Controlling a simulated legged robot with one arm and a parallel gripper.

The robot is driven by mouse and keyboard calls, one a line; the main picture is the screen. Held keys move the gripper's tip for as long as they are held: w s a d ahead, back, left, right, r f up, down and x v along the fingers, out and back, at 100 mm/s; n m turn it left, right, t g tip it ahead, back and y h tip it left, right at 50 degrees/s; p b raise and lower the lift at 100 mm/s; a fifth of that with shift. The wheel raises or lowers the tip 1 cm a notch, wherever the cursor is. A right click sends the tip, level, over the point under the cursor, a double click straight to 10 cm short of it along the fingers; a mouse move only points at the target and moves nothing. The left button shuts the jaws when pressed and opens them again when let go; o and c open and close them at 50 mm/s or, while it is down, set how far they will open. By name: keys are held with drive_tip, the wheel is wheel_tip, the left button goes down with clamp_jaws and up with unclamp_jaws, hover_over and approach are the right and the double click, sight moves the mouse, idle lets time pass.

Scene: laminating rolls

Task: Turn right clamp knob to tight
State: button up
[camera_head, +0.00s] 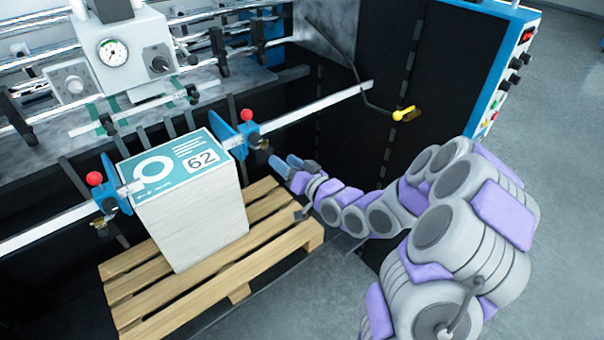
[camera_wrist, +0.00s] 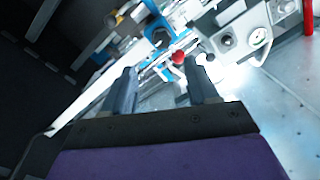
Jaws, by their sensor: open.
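The right clamp (camera_head: 229,136) is a blue plate on a silver rail, beside the right side of the paper stack. I cannot tell how tight the knob is. My gripper (camera_head: 285,164) is open and empty, a little below and right of this clamp, apart from it. In the wrist view, my gripper's two fingers (camera_wrist: 162,84) stand apart. A red ball (camera_wrist: 178,57) shows beyond the gap; which clamp it belongs to is unclear.
The paper stack (camera_head: 198,222) labelled 62 stands on a wooden pallet (camera_head: 268,220). A left clamp (camera_head: 117,186) holds its other side. The silver rail (camera_head: 312,108) runs above my gripper. A yellow-handled lever (camera_head: 404,114) hangs on the dark panel to the right.

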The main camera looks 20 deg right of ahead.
drive_tip(key=p+v, duration=0.6)
drive_tip(key=p, duration=0.7)
drive_tip(key=shift+f, duration=0.1)
idle(0.5)
